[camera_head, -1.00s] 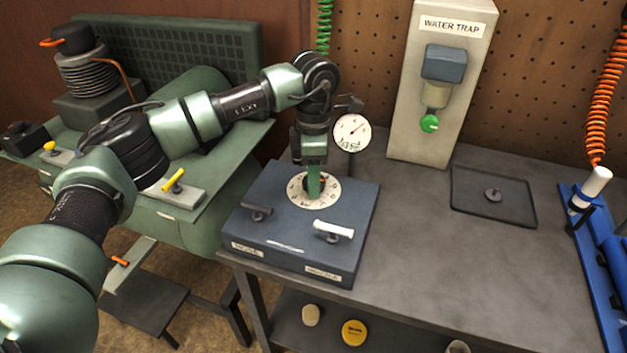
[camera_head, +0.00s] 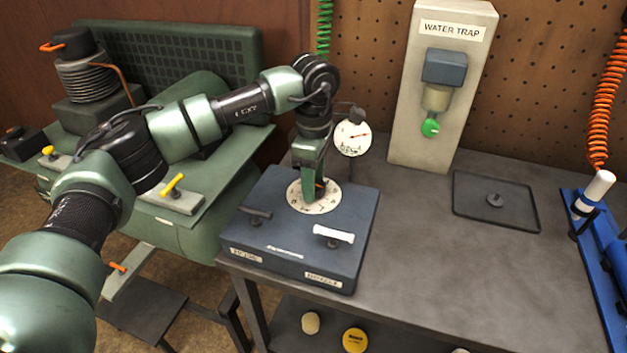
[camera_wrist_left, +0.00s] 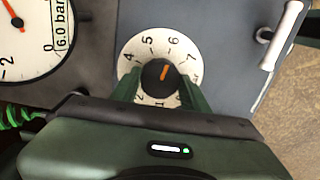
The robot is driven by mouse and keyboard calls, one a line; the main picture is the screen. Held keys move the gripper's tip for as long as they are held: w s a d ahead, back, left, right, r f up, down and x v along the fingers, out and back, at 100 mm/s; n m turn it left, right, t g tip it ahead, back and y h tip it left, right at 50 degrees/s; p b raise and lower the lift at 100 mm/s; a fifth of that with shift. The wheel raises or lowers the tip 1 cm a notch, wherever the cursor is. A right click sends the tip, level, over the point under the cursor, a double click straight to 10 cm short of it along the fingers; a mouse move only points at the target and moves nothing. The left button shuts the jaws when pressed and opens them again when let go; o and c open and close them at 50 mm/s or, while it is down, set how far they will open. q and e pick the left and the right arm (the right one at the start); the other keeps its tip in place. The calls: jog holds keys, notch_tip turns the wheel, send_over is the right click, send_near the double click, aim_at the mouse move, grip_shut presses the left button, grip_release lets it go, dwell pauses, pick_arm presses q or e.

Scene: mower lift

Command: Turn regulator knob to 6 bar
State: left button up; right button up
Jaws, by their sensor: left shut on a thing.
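The round white regulator dial (camera_head: 300,201) lies on top of the dark blue box (camera_head: 280,262); its numbers show in the wrist view. My left gripper (camera_head: 318,190) comes down from above, its fingers on either side of the black regulator knob (camera_wrist_left: 157,79) and shut on it. The knob's orange mark points up and slightly right in the wrist view, toward the 6 (camera_wrist_left: 173,41). The white pressure gauge (camera_head: 351,138) stands behind the box; its label reads 6.0 bar in the wrist view. The fingers hide part of the dial. My right gripper is not in view.
A white-handled valve (camera_head: 333,235) and a dark-handled valve (camera_head: 254,213) sit on the box's front half. The water trap (camera_head: 438,85) stands at the back. A black tray (camera_head: 520,216) lies at right; the bench between is clear.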

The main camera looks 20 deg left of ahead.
pick_arm(q)
jog(key=shift+w+r, duration=0.1)
jog(key=o, duration=1.3)
jog(key=shift+o, duration=0.2)
notch_tip(320, 180, up, 8)
jog(key=p, duration=0.5)
jog(key=shift+f, duration=0.2)
